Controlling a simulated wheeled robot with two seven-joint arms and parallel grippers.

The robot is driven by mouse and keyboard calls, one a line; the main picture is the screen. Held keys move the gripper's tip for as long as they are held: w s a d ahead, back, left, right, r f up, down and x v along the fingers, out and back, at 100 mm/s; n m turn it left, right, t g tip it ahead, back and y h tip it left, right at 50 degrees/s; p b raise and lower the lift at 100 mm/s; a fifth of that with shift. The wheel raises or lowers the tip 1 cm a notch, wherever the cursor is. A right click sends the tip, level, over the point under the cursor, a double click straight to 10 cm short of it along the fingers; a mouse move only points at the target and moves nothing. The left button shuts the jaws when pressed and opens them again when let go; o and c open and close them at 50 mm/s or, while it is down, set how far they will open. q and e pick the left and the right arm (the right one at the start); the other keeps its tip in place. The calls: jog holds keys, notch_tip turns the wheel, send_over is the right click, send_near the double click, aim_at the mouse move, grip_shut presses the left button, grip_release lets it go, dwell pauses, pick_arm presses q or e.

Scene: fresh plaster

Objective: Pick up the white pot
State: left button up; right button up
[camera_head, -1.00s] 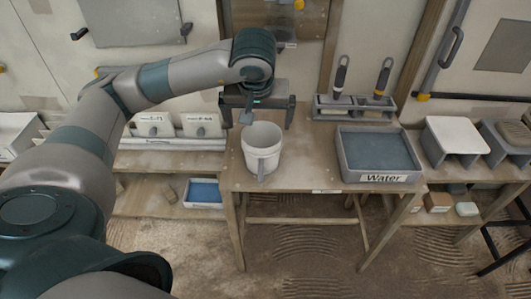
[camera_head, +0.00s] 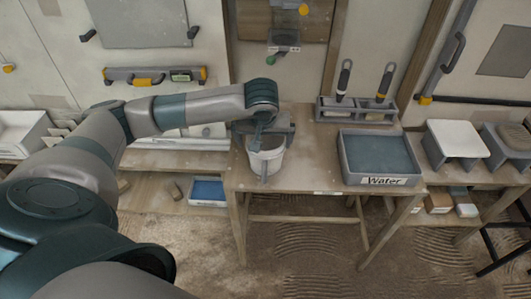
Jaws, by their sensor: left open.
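The white pot (camera_head: 266,160) stands upright on the wooden table (camera_head: 310,180), near its left end, with its handle toward me. My left gripper (camera_head: 266,136) is at the top of the pot, over its rim, and hides part of the opening. Its jaws are open. I cannot tell whether the fingers touch the pot or whether one reaches inside it. My right gripper does not show.
A grey tub labelled Water (camera_head: 343,165) stands right of the pot on the same table. Behind it a rack (camera_head: 355,112) holds two trowels. A blue tray (camera_head: 208,192) lies on a lower shelf at left. The table's front middle is clear.

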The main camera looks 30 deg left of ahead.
aim_at(266, 145)
pick_arm(q)
jog(key=shift+w+a+f, duration=0.15)
jog(key=shift+w+f, duration=0.05)
jog(key=shift+f, duration=0.35)
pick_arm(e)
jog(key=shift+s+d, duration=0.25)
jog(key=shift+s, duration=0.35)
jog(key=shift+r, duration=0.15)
pick_arm(q)
jog(key=p+x, duration=0.1)
jog(key=x, duration=0.1)
jog(key=p+x, duration=0.1)
jog(key=x, duration=0.1)
jog(key=shift+w+a+p, duration=0.1)
jog(key=shift+w+p, duration=0.3)
jog(key=shift+w, duration=0.05)
jog(key=shift+w+f, duration=0.1)
jog(key=shift+f, duration=0.15)
jog(key=shift+a+f, duration=0.1)
jog(key=shift+f, duration=0.05)
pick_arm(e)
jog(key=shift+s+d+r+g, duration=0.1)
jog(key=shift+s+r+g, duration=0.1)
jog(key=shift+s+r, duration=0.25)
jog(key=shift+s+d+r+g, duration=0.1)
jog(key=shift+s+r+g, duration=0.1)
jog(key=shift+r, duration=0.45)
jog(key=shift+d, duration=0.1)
pick_arm(q)
jog(key=c, duration=0.9)
